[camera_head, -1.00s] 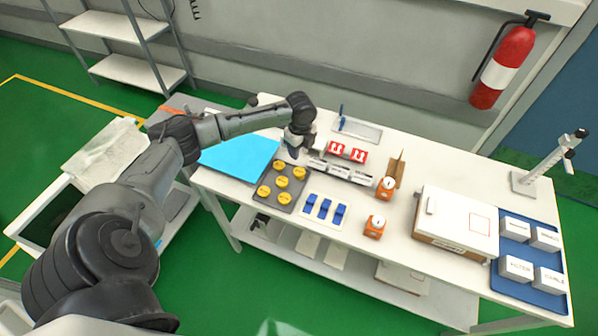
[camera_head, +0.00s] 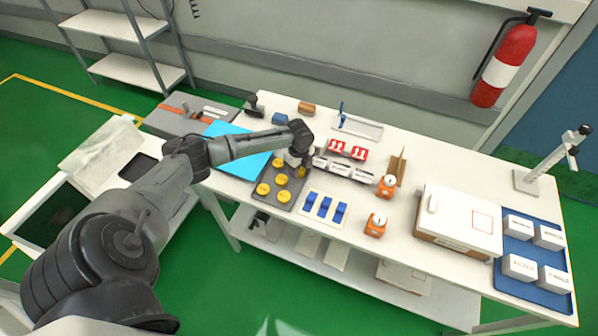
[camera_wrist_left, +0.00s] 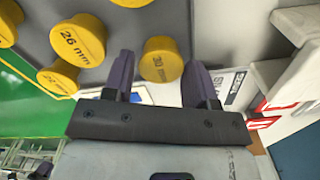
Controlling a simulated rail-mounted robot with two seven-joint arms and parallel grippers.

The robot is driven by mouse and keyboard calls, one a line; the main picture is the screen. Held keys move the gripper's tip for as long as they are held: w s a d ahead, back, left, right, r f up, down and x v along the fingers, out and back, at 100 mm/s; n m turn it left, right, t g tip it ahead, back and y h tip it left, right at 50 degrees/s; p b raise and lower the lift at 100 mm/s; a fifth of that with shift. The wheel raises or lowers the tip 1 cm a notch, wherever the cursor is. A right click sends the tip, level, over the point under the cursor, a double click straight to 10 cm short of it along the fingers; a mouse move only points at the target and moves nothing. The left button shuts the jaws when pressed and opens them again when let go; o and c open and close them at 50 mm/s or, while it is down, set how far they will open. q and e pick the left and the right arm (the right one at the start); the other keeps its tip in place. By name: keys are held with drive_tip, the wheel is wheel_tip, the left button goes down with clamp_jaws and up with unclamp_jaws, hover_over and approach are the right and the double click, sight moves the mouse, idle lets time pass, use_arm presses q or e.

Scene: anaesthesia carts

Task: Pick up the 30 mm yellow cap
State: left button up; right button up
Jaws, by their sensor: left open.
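Several yellow caps sit on a dark grey tray (camera_head: 271,198) on the white table. In the left wrist view, a yellow cap (camera_wrist_left: 161,58) lies between the two fingers of my left gripper (camera_wrist_left: 162,82); its label is partly visible and appears to read 30. The fingers are open, one on each side of the cap, with gaps showing. A cap marked 26 mm (camera_wrist_left: 78,40) is to the left, with others beside it. In the head view, my left gripper (camera_head: 297,160) is over the tray's back right corner and partly hides the cap there. My right gripper is not in view.
White boxes (camera_head: 340,169) and red-and-white boxes (camera_head: 346,150) stand close right of the gripper. A blue sheet (camera_head: 236,150) lies left of the tray. Blue clips on a pale board (camera_head: 324,209) are in front right. Orange devices (camera_head: 376,225) stand farther right.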

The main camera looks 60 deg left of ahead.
use_arm(q)
drive_tip(key=shift+f, duration=0.3)
drive_tip(key=c, duration=0.6)
drive_tip(key=shift+o, duration=0.2)
drive_tip(key=shift+r, duration=0.1)
